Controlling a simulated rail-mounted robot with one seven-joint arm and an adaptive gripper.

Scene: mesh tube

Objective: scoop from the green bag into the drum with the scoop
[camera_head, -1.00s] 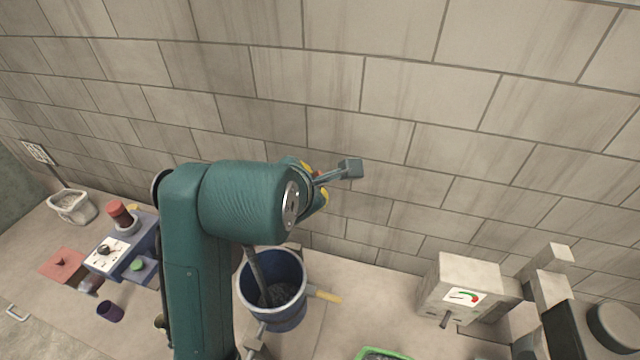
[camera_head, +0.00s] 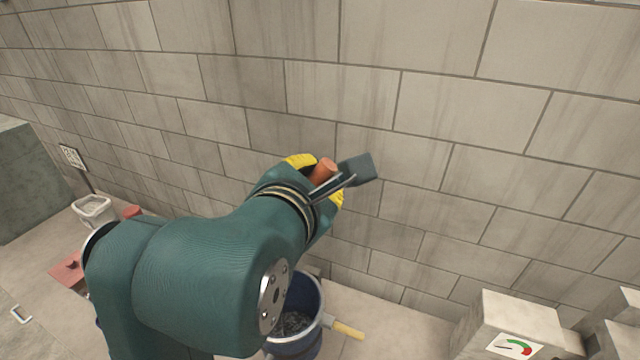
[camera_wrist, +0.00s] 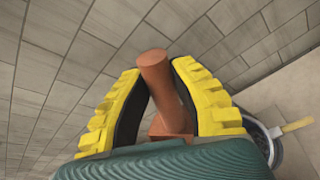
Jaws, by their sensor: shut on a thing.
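My gripper (camera_head: 325,180) is raised in front of the wall, above and behind the drum in the head view. In the wrist view its yellow padded fingers (camera_wrist: 162,105) are shut on a red-brown piece (camera_wrist: 155,70) with a round shaft and a blocky part. This piece also shows in the head view (camera_head: 324,170). The green bag is out of view.
A pale box with a gauge (camera_head: 515,325) stands at lower right. A white tub (camera_head: 92,210) and a red block (camera_head: 67,269) are at left. The tiled wall (camera_head: 430,60) is close behind my gripper.

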